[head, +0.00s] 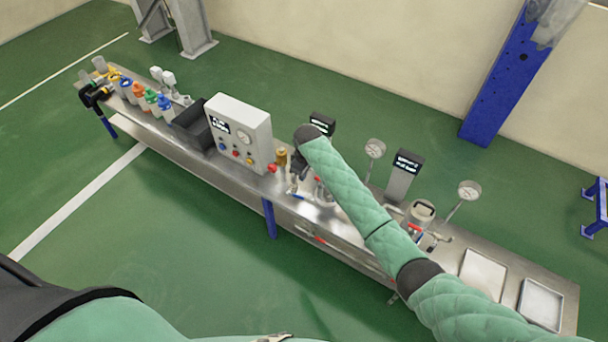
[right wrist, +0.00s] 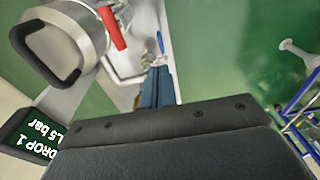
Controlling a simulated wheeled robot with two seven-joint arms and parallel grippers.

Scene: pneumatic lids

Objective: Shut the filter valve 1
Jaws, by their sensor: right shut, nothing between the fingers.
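My right gripper (head: 297,183) is low over the bench, in front of the small black display; it also shows in the right wrist view (right wrist: 157,72). Its fingers are shut with nothing between them. Just beyond the fingertips is a small blue lever (right wrist: 160,42) over the steel bench top; I cannot tell whether they touch. A red lever (right wrist: 112,28) sits beside a metal filter housing (right wrist: 62,40) with a black handle. The display (right wrist: 40,138) beside it reads DROP 1. No label shows which lever is filter valve 1. My left gripper is not in view.
A grey control box (head: 238,130) with a gauge and buttons stands left of my gripper. A second housing (head: 420,212), a display (head: 403,175) and dial gauges (head: 469,190) stand to the right. Two trays (head: 541,302) lie at the right end. Green floor in front is clear.

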